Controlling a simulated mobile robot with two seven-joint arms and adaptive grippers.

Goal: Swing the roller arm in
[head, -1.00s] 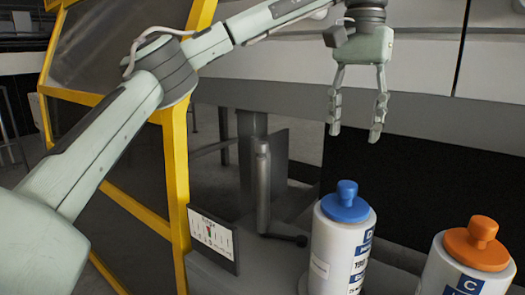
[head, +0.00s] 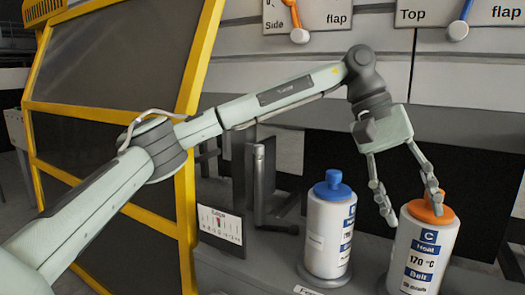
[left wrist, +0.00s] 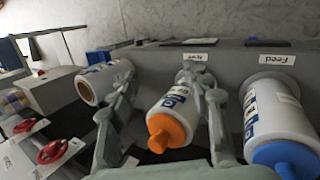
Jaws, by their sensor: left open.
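My left gripper (head: 413,214) is open, its fingers pointing down at the orange-topped white cylinder (head: 422,258) marked C. One finger overlaps the orange knob (head: 432,208) in the head view; I cannot tell whether it touches. In the left wrist view the gripper (left wrist: 158,76) has its fingers either side of this cylinder (left wrist: 172,115), with nothing visibly gripped. No part is clearly labelled as the roller arm. A grey upright bar (head: 259,185) with a dark knobbed lever (head: 279,229) at its foot stands behind the cylinders, and may be it. My right gripper is out of view.
A blue-topped cylinder (head: 328,235) stands left of the orange one. A small gauge card (head: 220,224) stands beside the yellow frame (head: 187,205). Flap levers (head: 299,35) are on the panel above. Red handwheels (left wrist: 52,152) show in the left wrist view.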

